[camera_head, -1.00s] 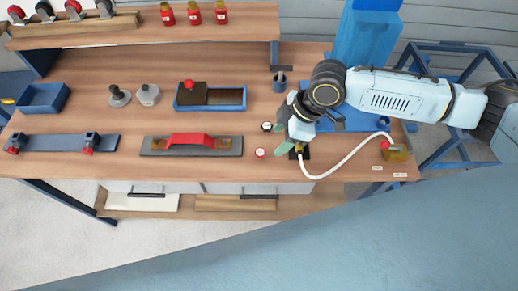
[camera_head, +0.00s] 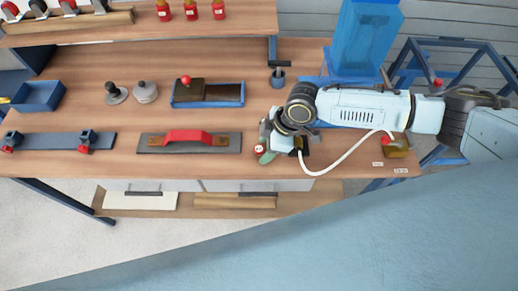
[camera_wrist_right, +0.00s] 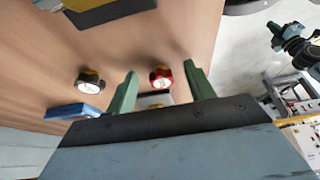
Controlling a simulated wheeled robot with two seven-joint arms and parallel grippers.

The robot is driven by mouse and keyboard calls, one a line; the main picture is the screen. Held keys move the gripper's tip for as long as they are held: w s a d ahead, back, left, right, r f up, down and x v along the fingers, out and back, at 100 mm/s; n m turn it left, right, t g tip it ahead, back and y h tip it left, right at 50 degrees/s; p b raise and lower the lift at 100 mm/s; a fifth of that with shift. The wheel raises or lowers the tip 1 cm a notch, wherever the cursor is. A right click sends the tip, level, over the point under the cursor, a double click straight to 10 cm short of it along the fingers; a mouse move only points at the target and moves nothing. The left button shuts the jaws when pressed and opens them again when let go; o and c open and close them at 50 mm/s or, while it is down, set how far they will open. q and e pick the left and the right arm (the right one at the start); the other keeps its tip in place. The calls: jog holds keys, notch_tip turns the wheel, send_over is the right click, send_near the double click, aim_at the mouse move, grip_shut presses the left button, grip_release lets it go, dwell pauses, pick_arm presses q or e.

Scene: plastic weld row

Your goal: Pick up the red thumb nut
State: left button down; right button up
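The red thumb nut (camera_head: 259,149), small and round with a white top, stands on the workbench to the right of the red-handled float. My right gripper (camera_head: 264,145) is low over the bench beside it. In the right wrist view my right gripper (camera_wrist_right: 160,68) has its two green fingers apart, and the red nut (camera_wrist_right: 161,77) shows in the gap between them, not clamped. A similar dark nut with a white top (camera_wrist_right: 90,80) is outside the left finger; the gripper hides it in the head view. A small dark and green part (camera_wrist_right: 290,44) at the upper right looks like my left gripper.
The float (camera_head: 190,142) lies to the left of the nut. A blue tray (camera_head: 208,103) with a block is behind it. The bench's front edge is close to the nut.

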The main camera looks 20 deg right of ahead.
jog(key=c, duration=1)
